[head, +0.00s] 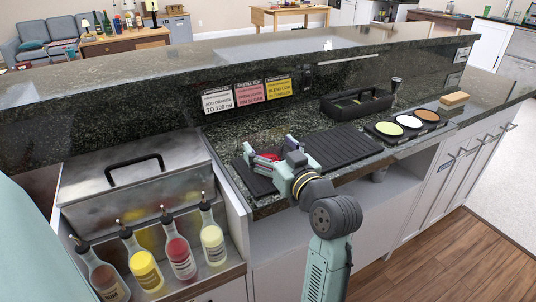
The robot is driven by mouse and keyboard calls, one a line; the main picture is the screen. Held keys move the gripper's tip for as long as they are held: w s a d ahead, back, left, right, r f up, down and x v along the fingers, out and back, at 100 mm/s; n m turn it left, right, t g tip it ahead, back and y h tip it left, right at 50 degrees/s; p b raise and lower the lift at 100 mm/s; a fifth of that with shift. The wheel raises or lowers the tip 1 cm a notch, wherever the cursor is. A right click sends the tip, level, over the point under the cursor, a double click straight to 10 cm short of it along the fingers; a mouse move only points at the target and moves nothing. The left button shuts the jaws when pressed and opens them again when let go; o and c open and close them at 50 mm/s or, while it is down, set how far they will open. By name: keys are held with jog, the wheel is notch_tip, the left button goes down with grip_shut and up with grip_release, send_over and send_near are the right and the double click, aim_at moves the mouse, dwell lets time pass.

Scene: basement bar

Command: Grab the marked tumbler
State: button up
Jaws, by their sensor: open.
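My gripper (262,158) is low over the left part of the black bar mat (345,150) on the dark stone counter. Its fingers point to the left and are apart. A small red object (268,157) shows between or just behind the fingers. It is mostly hidden, and I cannot tell whether it is the marked tumbler or whether the fingers touch it. No other clearly marked tumbler can be made out.
Four-bottle speed rail and a steel lidded bin (135,185) stand at left. A raised stone ledge (250,65) with label cards (249,92) runs behind. A black caddy (356,104), a tray of round rimmers (408,123) and a wooden block (454,100) lie right.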

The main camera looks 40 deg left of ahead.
jog(key=shift+x, duration=0.8)
jog(key=shift+c, duration=0.3)
jog(key=shift+d, duration=0.1)
jog(key=c, duration=1.5)
jog(key=shift+o, duration=0.2)
jog(key=shift+r, duration=0.1)
